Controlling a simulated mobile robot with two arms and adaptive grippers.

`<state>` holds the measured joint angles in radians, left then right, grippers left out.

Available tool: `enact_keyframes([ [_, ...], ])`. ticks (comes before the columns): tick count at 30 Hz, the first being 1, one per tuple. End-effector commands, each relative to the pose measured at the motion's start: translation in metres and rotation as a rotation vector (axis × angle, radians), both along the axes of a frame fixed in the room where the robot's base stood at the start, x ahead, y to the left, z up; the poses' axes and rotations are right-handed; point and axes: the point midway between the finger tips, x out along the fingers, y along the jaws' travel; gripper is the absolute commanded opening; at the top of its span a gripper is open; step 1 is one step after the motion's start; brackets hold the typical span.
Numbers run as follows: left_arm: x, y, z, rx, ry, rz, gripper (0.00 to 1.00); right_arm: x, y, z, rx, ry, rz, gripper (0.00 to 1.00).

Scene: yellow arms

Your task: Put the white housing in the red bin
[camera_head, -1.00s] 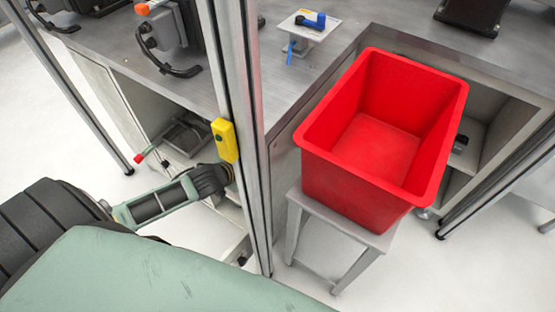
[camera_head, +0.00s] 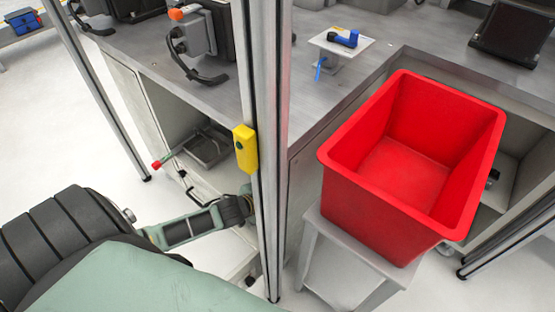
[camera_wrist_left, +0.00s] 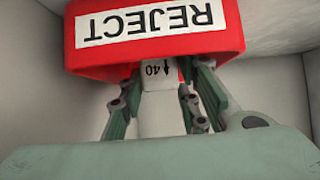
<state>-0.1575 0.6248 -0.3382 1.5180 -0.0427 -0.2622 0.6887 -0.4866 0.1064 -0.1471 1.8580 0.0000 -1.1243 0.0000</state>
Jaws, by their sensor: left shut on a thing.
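The red bin (camera_head: 340,195) stands empty and upright on a small grey stand at the right of the head view. In the left wrist view my left gripper (camera_wrist_left: 160,82) is shut on a white piece marked "40", the white housing (camera_wrist_left: 158,120), of which only part shows. Behind it is a red box face with an upside-down REJECT label (camera_wrist_left: 150,22); I cannot tell if it is the same bin. In the head view my left arm reaches right toward the metal post, and its gripper is not visible. My right gripper is not in view.
An upright metal post (camera_head: 264,120) with a yellow box (camera_head: 245,149) stands between my left arm and the bin. A grey workbench (camera_head: 200,85) with open shelves below lies behind. A blue tool (camera_head: 344,38) lies on a small white plate. The floor at left is clear.

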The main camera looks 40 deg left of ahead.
Motion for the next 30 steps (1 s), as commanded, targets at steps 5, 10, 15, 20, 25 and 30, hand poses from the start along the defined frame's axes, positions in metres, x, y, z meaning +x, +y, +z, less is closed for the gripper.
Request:
enact_keyframes([
  [5, 0.0003, -0.0002, -0.0014, 0.000, -0.001, 0.000, 0.08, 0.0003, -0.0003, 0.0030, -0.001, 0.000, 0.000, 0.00],
  [10, 0.0002, -0.0001, -0.0021, 0.000, -0.001, 0.000, 0.08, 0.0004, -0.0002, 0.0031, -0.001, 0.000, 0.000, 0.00],
  [15, 0.0002, -0.0002, -0.0041, 0.000, 0.000, 0.000, 0.35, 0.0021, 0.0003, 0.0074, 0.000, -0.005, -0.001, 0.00],
  [20, 0.0001, -0.0001, -0.0041, 0.000, 0.000, 0.000, 0.49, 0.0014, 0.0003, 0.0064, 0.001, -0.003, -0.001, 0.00],
  [25, 0.0001, 0.0000, -0.0041, 0.000, 0.000, 0.000, 0.49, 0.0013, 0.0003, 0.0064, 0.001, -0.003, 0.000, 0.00],
  [30, 0.0002, 0.0001, -0.0028, 0.001, 0.000, -0.001, 0.49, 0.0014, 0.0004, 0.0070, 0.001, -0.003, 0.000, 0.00],
])
